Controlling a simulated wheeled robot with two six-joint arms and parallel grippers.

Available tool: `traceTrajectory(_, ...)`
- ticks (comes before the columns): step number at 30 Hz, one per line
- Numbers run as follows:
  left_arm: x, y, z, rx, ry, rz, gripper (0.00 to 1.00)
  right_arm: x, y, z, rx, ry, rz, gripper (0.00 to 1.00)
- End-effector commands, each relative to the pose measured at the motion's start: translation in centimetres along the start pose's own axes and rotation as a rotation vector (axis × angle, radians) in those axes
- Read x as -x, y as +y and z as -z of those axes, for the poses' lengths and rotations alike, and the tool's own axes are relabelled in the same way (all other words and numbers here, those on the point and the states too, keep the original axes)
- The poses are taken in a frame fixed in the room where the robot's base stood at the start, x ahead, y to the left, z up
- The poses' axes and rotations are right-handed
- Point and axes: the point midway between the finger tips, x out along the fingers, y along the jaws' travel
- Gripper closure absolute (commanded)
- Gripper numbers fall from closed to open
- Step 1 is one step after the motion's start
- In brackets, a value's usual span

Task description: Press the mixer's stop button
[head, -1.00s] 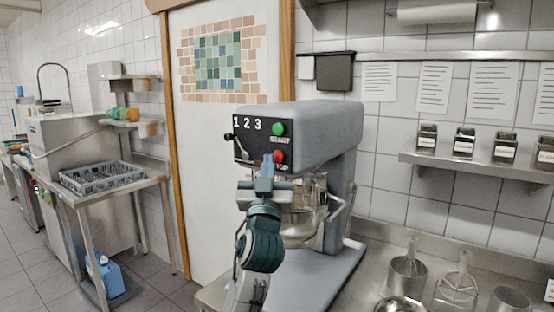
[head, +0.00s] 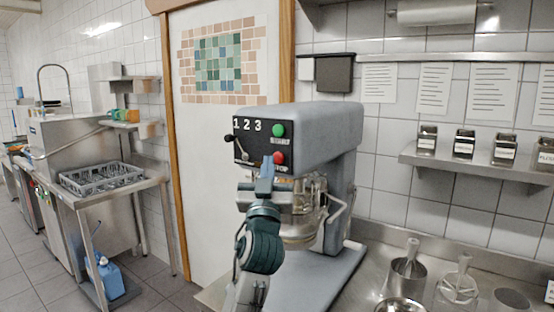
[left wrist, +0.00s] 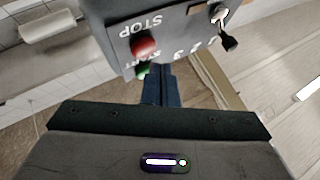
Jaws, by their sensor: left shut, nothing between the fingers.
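The grey mixer (head: 318,120) stands on the steel counter. Its dark control panel carries the red stop button (head: 279,158), with the green start button (head: 278,130) above it. My left gripper (head: 266,165) is shut and empty, its blue fingertips in front of the panel, just left of the red button in the head view. In the left wrist view the red stop button (left wrist: 143,46) lies beyond and slightly left of the shut fingertips (left wrist: 159,70), and the green button (left wrist: 143,70) is partly hidden. I cannot tell whether the fingertips touch the panel. My right gripper is not in view.
The speed lever (head: 232,138) sticks out at the panel's left edge. The mixer's bowl and guard (head: 305,205) are below the panel, partly behind my left arm. Whisks and other attachments (head: 408,268) stand on the counter at right.

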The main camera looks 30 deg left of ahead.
Motion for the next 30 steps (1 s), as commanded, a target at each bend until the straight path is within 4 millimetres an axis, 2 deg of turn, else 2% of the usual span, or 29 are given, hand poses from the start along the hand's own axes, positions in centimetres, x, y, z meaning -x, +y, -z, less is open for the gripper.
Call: traceTrajectory(30,-0.31,0.27,-0.32,0.001,0.001,0.0,1.0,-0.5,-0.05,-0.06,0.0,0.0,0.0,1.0)
